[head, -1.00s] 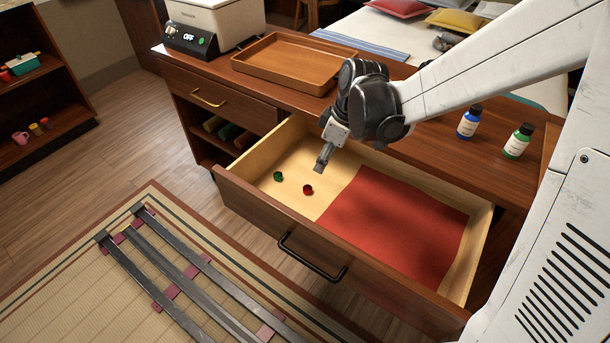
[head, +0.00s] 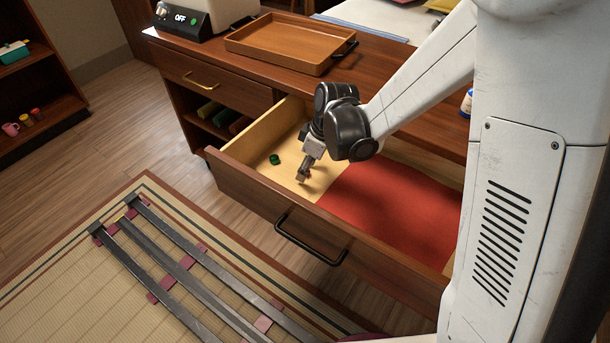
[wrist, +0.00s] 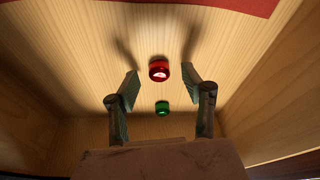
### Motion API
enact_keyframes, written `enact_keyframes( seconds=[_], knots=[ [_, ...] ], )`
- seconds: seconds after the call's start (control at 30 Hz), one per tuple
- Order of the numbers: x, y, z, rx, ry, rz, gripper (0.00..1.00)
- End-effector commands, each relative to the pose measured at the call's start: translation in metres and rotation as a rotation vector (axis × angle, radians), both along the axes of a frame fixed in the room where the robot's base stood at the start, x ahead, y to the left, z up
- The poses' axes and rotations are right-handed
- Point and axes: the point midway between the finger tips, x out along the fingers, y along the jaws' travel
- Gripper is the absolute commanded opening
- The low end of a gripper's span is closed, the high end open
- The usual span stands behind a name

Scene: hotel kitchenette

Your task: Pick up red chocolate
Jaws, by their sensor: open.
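The red chocolate (wrist: 159,70) lies on the light wood floor of the open drawer. In the head view only a small part of it (head: 309,173) shows beside my fingertips. My gripper (head: 302,178) is open and points down into the drawer, close to the red chocolate. In the wrist view the two fingers of my gripper (wrist: 159,83) stand apart, and the red chocolate shows in line with the gap between them, just beyond the tips. I cannot tell the exact height of the tips above the drawer floor.
A green chocolate (head: 275,159) lies near the red one, and it also shows in the wrist view (wrist: 162,108). A red sheet (head: 390,210) covers the drawer's right part. The drawer's front wall (head: 255,203) is near. A wooden tray (head: 262,50) stands on the counter.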

Motion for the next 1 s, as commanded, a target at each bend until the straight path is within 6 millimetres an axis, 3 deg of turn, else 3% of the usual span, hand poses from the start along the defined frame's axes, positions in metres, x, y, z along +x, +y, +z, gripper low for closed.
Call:
enact_keyframes(
  seconds=[0.1, 0.3, 0.57, 1.0],
  knots=[
    [0.0016, 0.0023, -0.0111, 0.000, 0.000, 0.000, 0.44],
    [0.0015, 0.0023, -0.0103, 0.000, 0.000, -0.001, 0.44],
    [0.0016, 0.0022, -0.0101, 0.000, 0.000, -0.001, 0.11],
    [0.0014, 0.0021, -0.0035, 0.000, 0.000, -0.001, 0.10]
  ],
)
